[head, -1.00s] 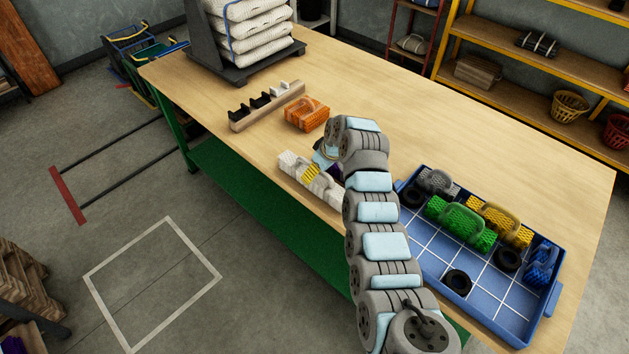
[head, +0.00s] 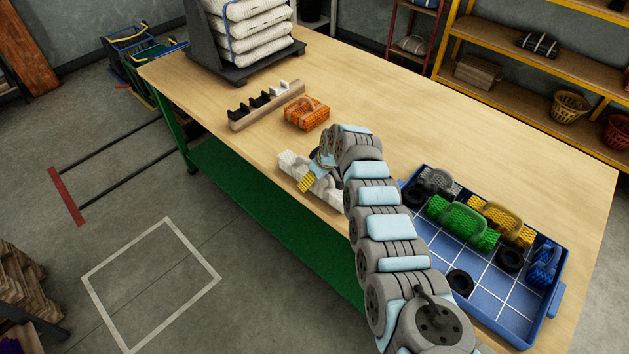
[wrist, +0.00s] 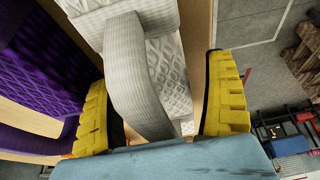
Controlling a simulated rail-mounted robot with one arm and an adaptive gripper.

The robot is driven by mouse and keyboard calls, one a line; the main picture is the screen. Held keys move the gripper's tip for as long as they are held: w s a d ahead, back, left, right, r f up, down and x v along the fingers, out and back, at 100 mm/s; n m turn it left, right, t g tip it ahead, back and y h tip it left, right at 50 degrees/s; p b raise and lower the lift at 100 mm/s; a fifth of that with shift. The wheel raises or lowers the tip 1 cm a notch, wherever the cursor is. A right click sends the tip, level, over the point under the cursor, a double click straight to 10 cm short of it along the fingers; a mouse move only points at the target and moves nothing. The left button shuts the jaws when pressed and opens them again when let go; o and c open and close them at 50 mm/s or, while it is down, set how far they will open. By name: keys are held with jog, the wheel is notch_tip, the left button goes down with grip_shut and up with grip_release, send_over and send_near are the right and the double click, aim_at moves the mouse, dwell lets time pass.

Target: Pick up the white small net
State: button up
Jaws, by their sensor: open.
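The white small net (wrist: 180,60) is a folded white bundle with a ribbed handle strap. In the head view the white net (head: 288,160) lies near the table's left front edge, partly covered by my gripper. My gripper (head: 316,172) is over it. In the wrist view my gripper (wrist: 160,90) is open, with yellow ribbed fingers on either side of the strap. The strap stands between the fingers, with a gap visible on both sides. Whether the fingertips touch the net's body is hidden.
A purple net (wrist: 40,75) is close beside the left finger. An orange net (head: 307,114) and a hook rail (head: 265,107) lie behind. A blue tray (head: 553,300) with several nets and black rings is at right. Stacked white nets (head: 248,38) stand at the back.

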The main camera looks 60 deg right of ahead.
aim_at(317, 184)
jog(key=c, duration=1.3)
jog(key=shift+c, duration=0.2)
jog(key=shift+r+p, duration=0.35)
jog(key=shift+r, duration=1.45)
jog(key=shift+s+a+r+p, duration=0.15)
jog(key=shift+s+a+r, duration=0.3)
jog(key=shift+r, duration=0.2)
jog(key=shift+s+a+r+p, duration=0.2)
jog(key=shift+s+a+r, duration=0.2)
jog(key=shift+r, duration=0.3)
jog(key=shift+s+a+r+p, duration=0.15)
jog(key=shift+s+a+r, duration=0.2)
jog(key=shift+a+r, duration=0.25)
jog(key=s+a+r+p, duration=0.5)
jog(key=s+a+p, duration=0.1)
jog(key=p, duration=0.3)
jog(key=shift+s+a+r+p, duration=0.3)
jog(key=shift+s+a+p, duration=0.1)
jog(key=shift+a, duration=0.4)
